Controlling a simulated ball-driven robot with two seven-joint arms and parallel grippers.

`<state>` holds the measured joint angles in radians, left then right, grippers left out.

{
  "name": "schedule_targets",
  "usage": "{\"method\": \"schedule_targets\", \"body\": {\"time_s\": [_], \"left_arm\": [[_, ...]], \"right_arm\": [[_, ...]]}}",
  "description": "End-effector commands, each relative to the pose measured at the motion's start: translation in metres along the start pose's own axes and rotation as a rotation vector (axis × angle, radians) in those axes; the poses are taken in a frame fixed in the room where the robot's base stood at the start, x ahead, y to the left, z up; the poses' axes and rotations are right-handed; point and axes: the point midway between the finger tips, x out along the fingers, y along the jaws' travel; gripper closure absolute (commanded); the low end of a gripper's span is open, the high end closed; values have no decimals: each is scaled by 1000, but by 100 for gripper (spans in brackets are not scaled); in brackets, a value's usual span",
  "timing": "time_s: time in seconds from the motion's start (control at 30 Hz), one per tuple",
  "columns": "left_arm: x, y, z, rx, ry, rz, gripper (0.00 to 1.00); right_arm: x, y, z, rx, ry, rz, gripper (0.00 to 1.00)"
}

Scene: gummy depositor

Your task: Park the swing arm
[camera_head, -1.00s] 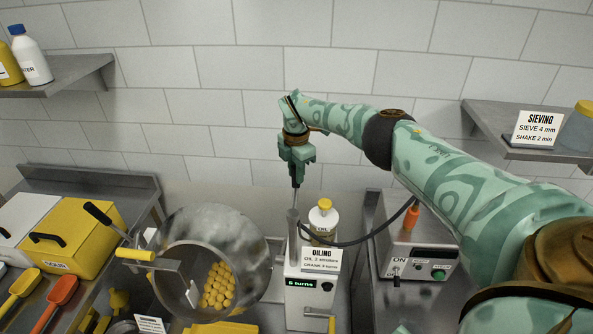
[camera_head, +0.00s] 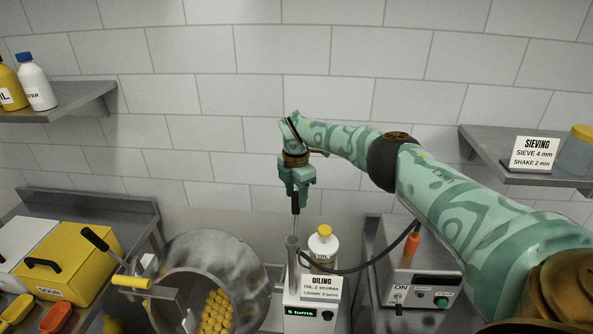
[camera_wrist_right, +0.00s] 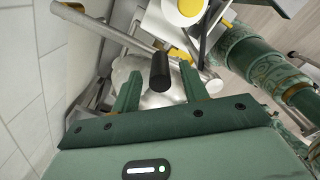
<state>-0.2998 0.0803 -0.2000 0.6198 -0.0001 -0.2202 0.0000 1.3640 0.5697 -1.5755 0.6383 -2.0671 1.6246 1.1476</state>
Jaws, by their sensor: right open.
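A thin metal post, which looks like the swing arm (camera_head: 291,265), rises at the oiling station, with a black grip (camera_head: 295,203) at its top. In the wrist view, a bent metal tube (camera_wrist_right: 105,33) leads to the black grip (camera_wrist_right: 160,72). My right gripper (camera_head: 296,197) points down over the grip from above. In the wrist view its two fingers (camera_wrist_right: 158,92) stand apart, one on each side of the grip; I see gaps, and contact is not clear. My left gripper is not in view.
The open metal drum (camera_head: 245,270) with yellow pieces stands left of the oiling box (camera_head: 302,318). An oil bottle (camera_head: 323,245) stands close behind. A black hose (camera_head: 372,262) runs right towards a control box (camera_head: 420,280). Shelves (camera_head: 60,105) flank the clear tiled wall.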

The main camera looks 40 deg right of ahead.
Motion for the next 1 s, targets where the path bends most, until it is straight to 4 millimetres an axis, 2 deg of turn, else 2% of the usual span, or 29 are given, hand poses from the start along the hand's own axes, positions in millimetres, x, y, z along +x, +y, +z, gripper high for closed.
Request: {"method": "schedule_targets", "body": {"time_s": [0.3,0.5,0.7,1.0], "left_arm": [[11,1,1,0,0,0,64],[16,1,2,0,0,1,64],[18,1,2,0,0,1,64],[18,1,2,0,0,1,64]], "right_arm": [[-83,0,1,1,-1,6,56],[-126,0,1,1,-2,4,56],[-146,-1,1,1,-1,1,56],[-147,-1,1,1,-1,1,56]]}}
